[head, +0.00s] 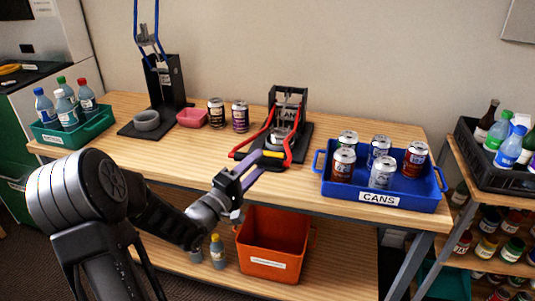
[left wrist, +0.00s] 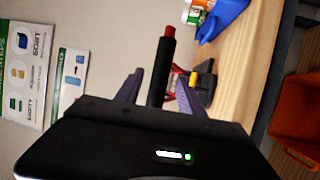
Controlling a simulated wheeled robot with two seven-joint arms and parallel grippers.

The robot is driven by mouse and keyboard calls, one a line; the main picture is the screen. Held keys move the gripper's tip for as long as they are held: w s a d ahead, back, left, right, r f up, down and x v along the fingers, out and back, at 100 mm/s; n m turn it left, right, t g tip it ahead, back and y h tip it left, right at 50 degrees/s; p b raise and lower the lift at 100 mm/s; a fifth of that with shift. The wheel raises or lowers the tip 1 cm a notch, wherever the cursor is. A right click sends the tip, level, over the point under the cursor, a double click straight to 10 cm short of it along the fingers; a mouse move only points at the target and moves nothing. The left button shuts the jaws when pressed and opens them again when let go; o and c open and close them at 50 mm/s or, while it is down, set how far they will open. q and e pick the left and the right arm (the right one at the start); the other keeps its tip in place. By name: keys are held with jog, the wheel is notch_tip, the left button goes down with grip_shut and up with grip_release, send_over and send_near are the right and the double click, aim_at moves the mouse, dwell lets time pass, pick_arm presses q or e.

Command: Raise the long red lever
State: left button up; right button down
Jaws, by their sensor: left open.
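The red lever (head: 268,129) belongs to the black can crusher (head: 292,97) at the middle of the table. Its two red arms slope down towards the front, so it is lowered. My left gripper (head: 251,170) has purple fingers and is open at the lever's front end, partly covering it. In the left wrist view a black bar with a red end (left wrist: 162,68) shows between the open fingers of the left gripper (left wrist: 160,90); it looks like the lever's handle. I cannot tell whether the fingers touch it. My right gripper is not in view.
A second crusher with a raised blue lever (head: 145,39) stands at the left. A blue tray of cans (head: 379,200) is to the right. Two dark cans (head: 239,116), a pink bowl (head: 193,118) and a green crate of bottles (head: 83,133) stand left. An orange bin (head: 270,265) is below.

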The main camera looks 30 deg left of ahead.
pick_arm(q)
jog(key=w, duration=0.3)
jog(key=w+r, duration=0.1)
jog(key=w, duration=0.1)
jog(key=shift+w+d, duration=0.1)
jog(key=shift+d, duration=0.1)
grip_shut()
dwell(0.3)
dwell(0.9)
